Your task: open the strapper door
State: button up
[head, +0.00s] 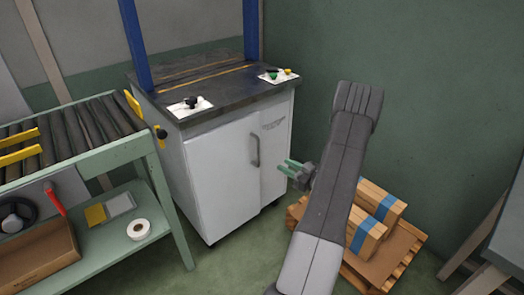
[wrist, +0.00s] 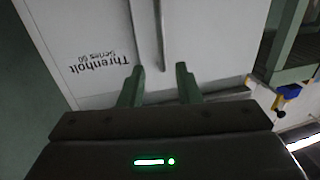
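The strapper is a white cabinet (head: 205,175) with a dark top and a blue arch, in the middle of the head view. Its door (head: 222,160) looks shut, flush with the front. A grey vertical bar handle (head: 255,150) is on the door's right side. The handle (wrist: 161,35) also shows in the wrist view, its near end in line with the gap between my fingertips. My gripper (head: 285,166) has green fingers spread apart with nothing between them. It is in front of the cabinet, just right of and slightly below the handle, apart from it. The fingers (wrist: 159,70) also show in the wrist view.
A green roller conveyor table (head: 150,165) stands close on the left, with a cardboard box (head: 35,262) and a tape roll (head: 138,229) on its shelf. A pallet with cartons (head: 368,237) is at the right behind my arm. Floor before the cabinet is clear.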

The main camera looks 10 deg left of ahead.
jog(key=b, duration=0.3)
send_over(258, 164)
jog(key=shift+w+r, duration=0.1)
jog(key=shift+w, duration=0.25)
grip_shut()
